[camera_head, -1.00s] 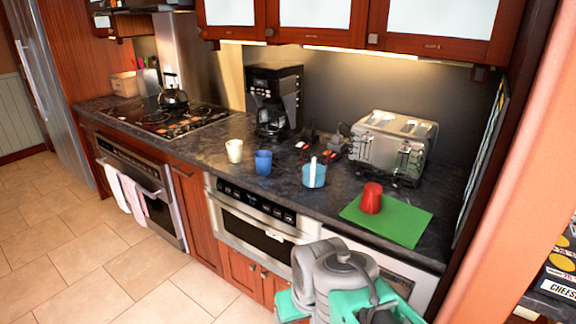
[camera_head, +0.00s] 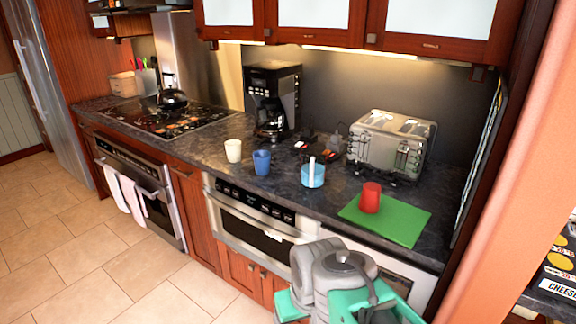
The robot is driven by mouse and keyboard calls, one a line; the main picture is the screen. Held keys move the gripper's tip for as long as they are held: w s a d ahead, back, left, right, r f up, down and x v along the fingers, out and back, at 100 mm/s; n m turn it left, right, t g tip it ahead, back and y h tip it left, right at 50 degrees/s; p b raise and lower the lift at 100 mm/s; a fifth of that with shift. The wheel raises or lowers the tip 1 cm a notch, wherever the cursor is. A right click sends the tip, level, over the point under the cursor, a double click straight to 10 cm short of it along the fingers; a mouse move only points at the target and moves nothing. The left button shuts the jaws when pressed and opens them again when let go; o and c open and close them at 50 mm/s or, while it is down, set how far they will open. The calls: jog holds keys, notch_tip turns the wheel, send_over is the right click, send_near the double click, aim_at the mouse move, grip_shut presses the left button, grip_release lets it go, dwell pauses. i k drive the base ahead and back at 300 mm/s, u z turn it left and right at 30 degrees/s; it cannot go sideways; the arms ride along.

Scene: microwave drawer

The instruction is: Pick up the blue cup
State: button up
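The blue cup (camera_head: 262,162) stands upright on the dark countertop (camera_head: 215,180), near its front edge and above the microwave drawer. A white cup (camera_head: 233,150) stands close to its left. A light-blue container (camera_head: 313,175) with a white handle sticking up stands to its right. My folded grey and teal arm shows at the bottom of the picture, below and to the right of the cup and well apart from it. My gripper's fingers cannot be made out.
A coffee maker (camera_head: 273,98) stands behind the blue cup. A red cup (camera_head: 370,197) is on a green board (camera_head: 404,222) at the right, in front of a toaster (camera_head: 388,145). Upper cabinets (camera_head: 318,22) hang above. The floor at the lower left is clear.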

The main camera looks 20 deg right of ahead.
aim_at(262, 163)
jog(key=u, duration=0.15)
jog(key=i, duration=0.45)
jog(key=u, duration=0.95)
jog(key=i, duration=0.75)
jog(key=u, duration=0.45)
